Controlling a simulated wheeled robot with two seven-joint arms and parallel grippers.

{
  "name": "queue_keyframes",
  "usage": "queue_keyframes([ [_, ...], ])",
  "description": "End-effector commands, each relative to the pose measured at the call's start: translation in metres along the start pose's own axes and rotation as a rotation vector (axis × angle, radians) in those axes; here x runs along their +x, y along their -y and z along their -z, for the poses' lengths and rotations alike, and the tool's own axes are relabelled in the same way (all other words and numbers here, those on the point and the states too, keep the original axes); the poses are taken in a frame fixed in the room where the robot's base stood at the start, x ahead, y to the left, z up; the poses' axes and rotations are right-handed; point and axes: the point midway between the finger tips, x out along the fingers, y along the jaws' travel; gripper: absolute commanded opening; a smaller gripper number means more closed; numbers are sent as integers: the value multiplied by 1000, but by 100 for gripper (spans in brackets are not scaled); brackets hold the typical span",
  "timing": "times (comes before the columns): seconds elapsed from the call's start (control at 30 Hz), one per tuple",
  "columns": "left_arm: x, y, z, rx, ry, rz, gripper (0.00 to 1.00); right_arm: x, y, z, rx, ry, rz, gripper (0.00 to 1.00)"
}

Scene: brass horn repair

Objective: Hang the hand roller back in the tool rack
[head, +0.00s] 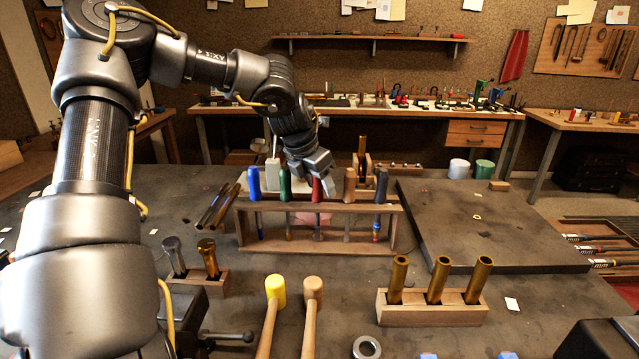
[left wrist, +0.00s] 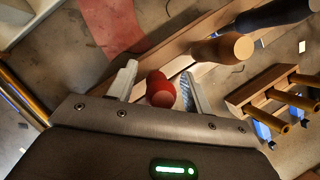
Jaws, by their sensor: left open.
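The wooden tool rack (head: 245,228) stands in the middle of the table. Several tools hang in it, with blue, green, red (head: 317,191), wooden (head: 349,184) and dark blue (head: 381,186) handles. The red handle sits upright in a middle slot; I cannot tell which tool is the hand roller. My left gripper (head: 322,178) is over the rack at the red handle. In the left wrist view my left gripper (left wrist: 158,88) is open, with the red handle (left wrist: 160,90) between its fingers. The wooden handle (left wrist: 225,48) is close beside it. My right gripper is not in view.
A wooden block with brass tubes (head: 430,308) stands front right, and a smaller block (head: 200,284) front left. A yellow mallet (head: 275,290) and a wooden mallet (head: 313,288) lie in front of the rack. A dark flat plate (head: 520,220) fills the right.

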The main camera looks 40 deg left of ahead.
Motion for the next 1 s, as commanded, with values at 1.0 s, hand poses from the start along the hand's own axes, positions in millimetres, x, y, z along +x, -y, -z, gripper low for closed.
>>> queue_keyframes([
  [1.0, -108, 0, 0, 1, 1, 0, 50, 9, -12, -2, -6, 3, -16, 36],
])
